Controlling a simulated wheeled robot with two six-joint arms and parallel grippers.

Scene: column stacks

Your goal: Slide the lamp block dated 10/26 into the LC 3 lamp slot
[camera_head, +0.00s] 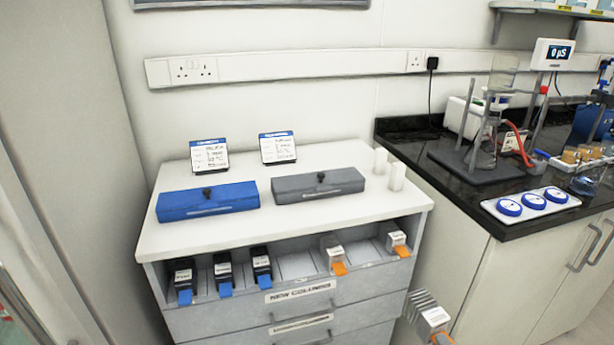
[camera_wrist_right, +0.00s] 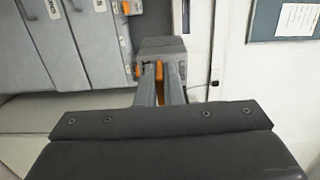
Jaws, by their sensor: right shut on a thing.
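A grey finned block (camera_head: 424,311) with a white label and an orange tab is at the lower right of the head view, in front of the cabinet. Its label is too small to read, so I cannot tell the date. In the right wrist view, my right gripper (camera_wrist_right: 160,82) is shut on the orange tab of this grey block (camera_wrist_right: 162,48). The block is held clear of the cabinet front. My left gripper is not in view. I cannot make out a slot marked LC 3.
A cabinet (camera_head: 165,235) has an open compartment row marked NEW COLUMNS, with several tabbed blocks and empty bays in between. A blue case (camera_head: 235,197), a grey case (camera_head: 340,183) and two cards stand on top. A dark bench (camera_head: 470,190) with lab apparatus is at right.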

